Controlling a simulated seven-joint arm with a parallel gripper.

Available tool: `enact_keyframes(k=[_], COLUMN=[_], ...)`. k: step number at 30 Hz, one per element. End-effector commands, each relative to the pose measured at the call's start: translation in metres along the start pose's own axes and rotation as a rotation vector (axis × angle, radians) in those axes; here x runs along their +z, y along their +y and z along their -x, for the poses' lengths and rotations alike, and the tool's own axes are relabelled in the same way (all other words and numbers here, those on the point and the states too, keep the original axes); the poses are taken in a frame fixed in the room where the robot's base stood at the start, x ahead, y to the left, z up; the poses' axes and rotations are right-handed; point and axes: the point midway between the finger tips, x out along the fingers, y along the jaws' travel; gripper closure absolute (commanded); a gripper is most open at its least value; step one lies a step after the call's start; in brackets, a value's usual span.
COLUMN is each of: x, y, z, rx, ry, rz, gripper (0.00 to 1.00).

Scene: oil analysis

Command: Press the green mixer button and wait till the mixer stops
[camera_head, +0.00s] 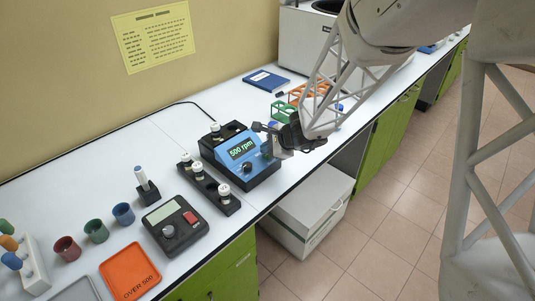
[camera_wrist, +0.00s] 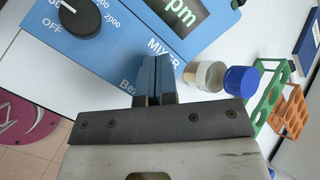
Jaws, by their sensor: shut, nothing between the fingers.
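My gripper (camera_head: 268,150) is at the right side of the mixer's front panel. In the wrist view its two fingers (camera_wrist: 153,62) are shut together with nothing between them, over the panel near the "MIXER" lettering. The green button does not show in either view; the fingers may cover it. I cannot tell whether the fingertips touch the panel.
A black holder (camera_head: 228,206) with white-capped vials stands in front of the mixer. A black device (camera_head: 187,238) and an orange "OVER 500" tray (camera_head: 118,268) are at lower left. Green (camera_wrist: 262,105) and orange (camera_wrist: 290,112) racks and a blue-capped container (camera_wrist: 241,80) lie beyond my gripper.

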Motion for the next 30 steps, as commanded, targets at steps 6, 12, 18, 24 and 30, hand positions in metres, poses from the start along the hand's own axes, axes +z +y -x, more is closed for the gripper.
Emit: enact_keyframes(k=[6,12,18,24,30], x=[-0.001,-0.0013,-0.0012,0.001,0.005], y=[0.0009,0.0012,0.0012,-0.001,-0.005], z=[-0.0013,-0.0018,-0.0016,0.0015,0.0069], rx=[0.0,0.0,0.0,0.0,0.0], ry=[0.0,0.0,0.0,0.0,0.0], rz=[0.0,0.0,0.0,0.002,0.0], gripper=[1.0,1.0,1.0,1.0,1.0])
